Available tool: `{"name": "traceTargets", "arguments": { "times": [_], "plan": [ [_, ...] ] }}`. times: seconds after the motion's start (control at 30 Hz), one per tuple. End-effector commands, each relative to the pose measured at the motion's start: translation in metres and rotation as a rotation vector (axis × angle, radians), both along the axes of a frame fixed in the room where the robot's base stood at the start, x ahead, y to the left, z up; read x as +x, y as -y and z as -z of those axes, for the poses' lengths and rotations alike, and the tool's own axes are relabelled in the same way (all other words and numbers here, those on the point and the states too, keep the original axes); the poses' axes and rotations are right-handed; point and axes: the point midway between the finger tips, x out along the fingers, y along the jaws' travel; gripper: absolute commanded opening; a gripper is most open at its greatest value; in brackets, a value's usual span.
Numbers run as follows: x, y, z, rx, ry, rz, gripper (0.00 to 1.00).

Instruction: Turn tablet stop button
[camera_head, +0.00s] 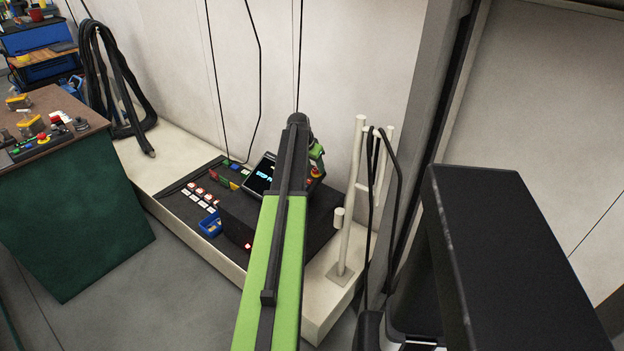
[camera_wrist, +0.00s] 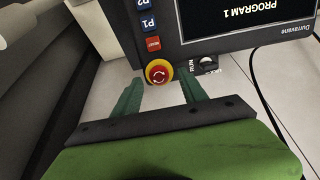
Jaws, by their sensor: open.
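The tablet (camera_wrist: 240,22) fills the top of the wrist view, its screen text upside down. Its stop button (camera_wrist: 158,72), a red cap with white arrows on a yellow base, sits at the tablet's edge. My gripper (camera_wrist: 162,84) is open, with one green finger on each side of the button in the picture. I cannot tell whether either finger touches it. In the head view, my arm partly covers the tablet (camera_head: 259,178), and the red stop button (camera_head: 316,172) shows just right of the arm.
A RUN switch (camera_wrist: 208,65) is close to the right finger, and a red button (camera_wrist: 152,43) lies above the stop button. A black cable (camera_wrist: 262,95) hangs at right. In the head view, white pipes (camera_head: 347,215) stand right of the tablet, and a console with several buttons (camera_head: 200,195) lies left.

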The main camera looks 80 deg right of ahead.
Motion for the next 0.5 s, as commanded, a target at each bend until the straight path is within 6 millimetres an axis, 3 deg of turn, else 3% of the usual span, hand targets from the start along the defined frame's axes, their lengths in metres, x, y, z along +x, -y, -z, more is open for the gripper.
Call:
{"name": "traceTargets", "arguments": {
  "times": [0.07,0.37,0.5],
  "plan": [
    [-0.0022,0.0043,0.0151,0.0,0.0,0.001,0.5],
    [-0.0037,0.0055,0.014,0.0,0.0,0.001,0.5],
    [-0.0039,0.0054,0.014,0.0,0.0,0.001,0.33]
  ]
}}
